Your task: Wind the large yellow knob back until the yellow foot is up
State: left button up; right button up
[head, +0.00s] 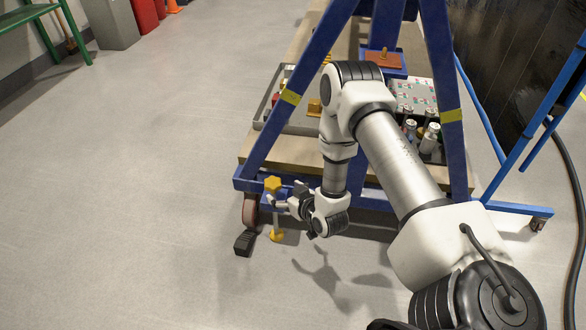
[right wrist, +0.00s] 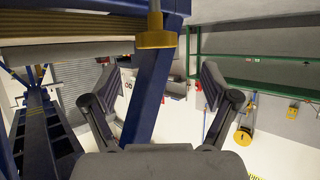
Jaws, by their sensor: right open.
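The large yellow knob (head: 272,184) sits on top of a stem at the front left corner of the blue frame. The yellow foot (head: 276,234) is low under it, at about floor level; I cannot tell if it touches. My right gripper (head: 284,203) is beside the stem, just below and right of the knob. Nothing is held, and the knob looks apart from both fingers. My left gripper is out of view.
The blue frame (head: 455,150) has slanted legs, with a caster (head: 250,210) left of the foot. A grey tray and bottles (head: 432,135) stand on its deck. A blue stand (head: 520,210) and black hose are on the right. The floor on the left is clear.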

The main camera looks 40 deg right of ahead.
jog(key=s+a+r+g+p, duration=0.4)
jog(key=s+r+p, duration=0.4)
jog(key=p, duration=0.3)
jog(key=s+a+r+g+y+p, duration=0.1)
jog(key=s+a+r+g+p, duration=0.3)
jog(key=s+r+p, duration=0.5)
jog(key=a+r+p, duration=0.1)
jog(key=a+p, duration=0.1)
jog(key=p, duration=0.1)
jog(key=shift+a+y, duration=0.3)
jog(key=shift+a, duration=0.1)
